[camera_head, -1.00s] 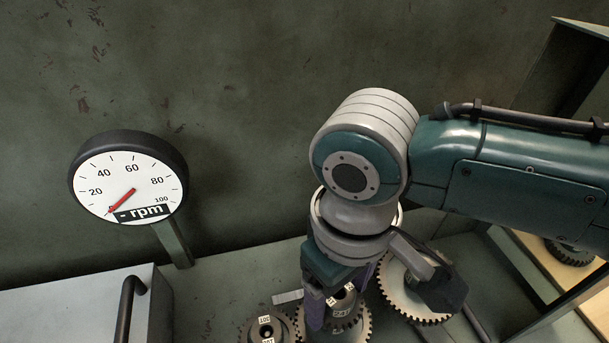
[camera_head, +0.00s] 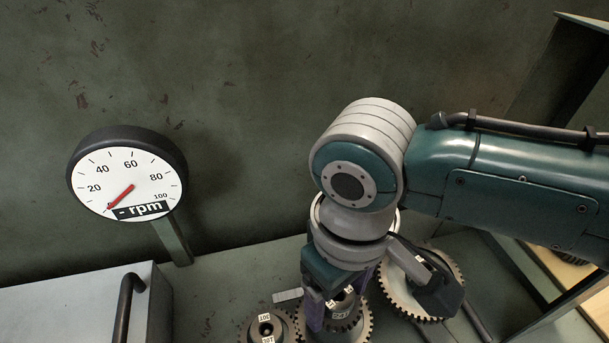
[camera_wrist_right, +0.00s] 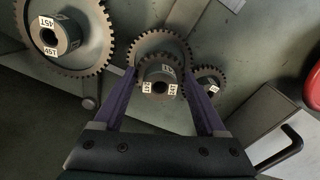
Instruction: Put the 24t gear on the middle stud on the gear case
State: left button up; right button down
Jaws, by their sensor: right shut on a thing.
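My right gripper (camera_head: 341,306) points down, its two purple fingers shut on the hub of a dark toothed gear. My left gripper is not in view.
A large gear labelled 45T (camera_wrist_right: 88,42) stands on one side, and a smaller gear (camera_wrist_right: 209,79) on the other. A round rpm gauge (camera_head: 128,178) stands at the back left, its needle near zero. A grey box with a dark handle (camera_head: 127,308) is at the front left.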

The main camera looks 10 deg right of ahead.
jog(key=shift+c, duration=1.3)
grip_release()
jog(key=shift+o, duration=1.3)
jog(key=shift+f, duration=0.1)
notch_tip(320, 180, up, 3)
jog(key=p, duration=0.3)
jog(key=shift+r+p, duration=0.2)
jog(key=shift+p, duration=0.15)
notch_tip(320, 180, up, 5)
jog(key=p, duration=0.5)
jog(key=shift+r+p, duration=0.15)
jog(key=shift+p, duration=0.25)
